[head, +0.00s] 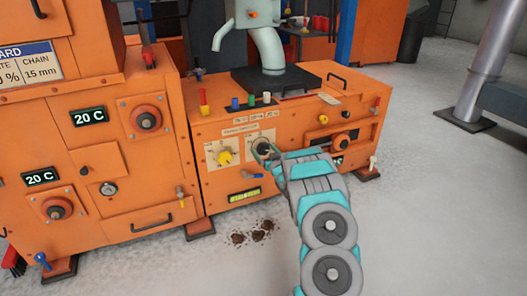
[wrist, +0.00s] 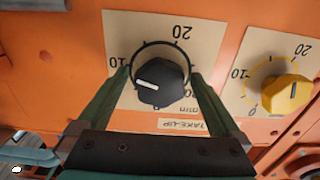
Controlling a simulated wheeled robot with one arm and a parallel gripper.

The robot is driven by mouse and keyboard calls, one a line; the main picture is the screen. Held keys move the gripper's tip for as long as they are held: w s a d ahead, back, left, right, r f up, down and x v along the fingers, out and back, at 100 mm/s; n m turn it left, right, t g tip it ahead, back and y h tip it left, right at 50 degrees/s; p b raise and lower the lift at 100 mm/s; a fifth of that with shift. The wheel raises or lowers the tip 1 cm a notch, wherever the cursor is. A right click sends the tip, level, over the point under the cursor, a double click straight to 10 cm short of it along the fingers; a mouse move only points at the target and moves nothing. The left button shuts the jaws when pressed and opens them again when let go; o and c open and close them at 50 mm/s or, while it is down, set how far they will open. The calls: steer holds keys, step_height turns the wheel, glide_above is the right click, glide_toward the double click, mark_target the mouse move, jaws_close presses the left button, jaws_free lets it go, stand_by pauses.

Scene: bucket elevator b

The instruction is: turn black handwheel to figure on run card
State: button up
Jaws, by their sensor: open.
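The black handwheel (wrist: 165,92) is a dark knob with a white pointer line, on a cream scale plate (wrist: 200,25) marked 10 and 20. In the wrist view its pointer aims left and slightly up, toward the side of the 10. A label by it appears upside down and seems to read TAKE-UP. My gripper (wrist: 160,72) is open, with one finger on each side of the knob; I cannot tell whether they touch it. In the head view my gripper (head: 265,154) covers part of the handwheel (head: 263,146). The run card (head: 27,66) is cut off at left and shows CHAIN 15 mm.
A yellow knob (head: 224,157) sits beside the handwheel on the orange machine (head: 207,130). A lit display (head: 244,195) is below. A blue-handled valve (head: 251,176) and small colored posts are close by.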

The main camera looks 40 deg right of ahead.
steer(key=shift+w, duration=0.25)
steer(key=c, duration=1.3)
steer(key=shift+m+p, duration=0.3)
steer(key=shift+p, duration=0.25)
steer(key=m+p, duration=0.2)
steer(key=p, duration=0.1)
steer(key=shift+r+m, duration=0.2)
steer(key=shift+m, duration=0.2)
steer(key=shift+f+m+p, duration=0.1)
steer(key=shift+m+p, duration=1.15)
steer(key=shift+m, duration=1.05)
